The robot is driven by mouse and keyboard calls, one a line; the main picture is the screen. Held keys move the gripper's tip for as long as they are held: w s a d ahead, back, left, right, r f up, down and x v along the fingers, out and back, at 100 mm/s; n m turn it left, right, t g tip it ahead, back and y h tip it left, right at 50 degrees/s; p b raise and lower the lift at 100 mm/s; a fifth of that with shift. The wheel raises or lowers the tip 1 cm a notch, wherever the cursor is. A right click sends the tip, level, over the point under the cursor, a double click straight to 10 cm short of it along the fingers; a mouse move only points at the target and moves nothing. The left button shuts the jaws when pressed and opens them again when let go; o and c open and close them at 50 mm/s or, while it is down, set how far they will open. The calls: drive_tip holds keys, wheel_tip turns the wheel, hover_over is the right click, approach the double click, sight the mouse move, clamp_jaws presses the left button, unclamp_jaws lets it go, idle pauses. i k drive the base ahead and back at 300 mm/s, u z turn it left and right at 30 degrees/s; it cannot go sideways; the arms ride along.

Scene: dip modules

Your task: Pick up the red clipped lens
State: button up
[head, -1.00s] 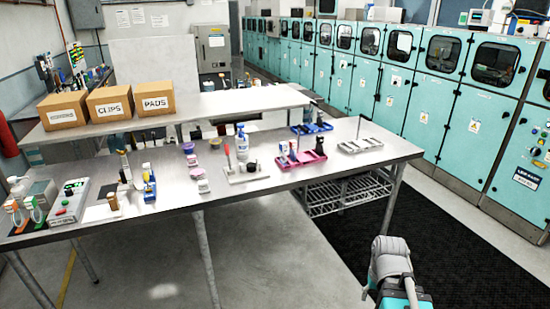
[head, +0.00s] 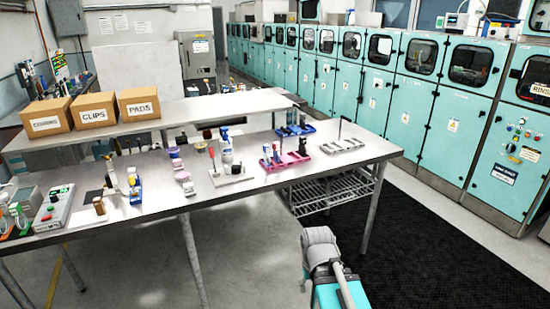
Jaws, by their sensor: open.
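I cannot make out a red clipped lens among the small items on the steel table (head: 330,172). A thin upright red item (head: 212,156) stands at the white holder (head: 228,178) near the table's middle; it is too small to identify. A pink tray (head: 286,163) to its right holds several small items, some with red on them. My arm (head: 325,262), grey and teal, shows at the bottom, in front of the table and apart from it. My gripper's fingers do not show.
Cardboard boxes marked CLIPS (head: 94,115) and PADS (head: 138,104) stand on the raised shelf (head: 205,108). A grey control box (head: 62,209) is at the table's left. A black floor mat (head: 420,235) and teal cabinets (head: 410,115) lie to the right. The floor between is clear.

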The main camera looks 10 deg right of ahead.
sight(276, 146)
drive_tip(key=u, duration=0.1)
drive_tip(key=i, duration=1)
drive_tip(key=z, duration=0.05)
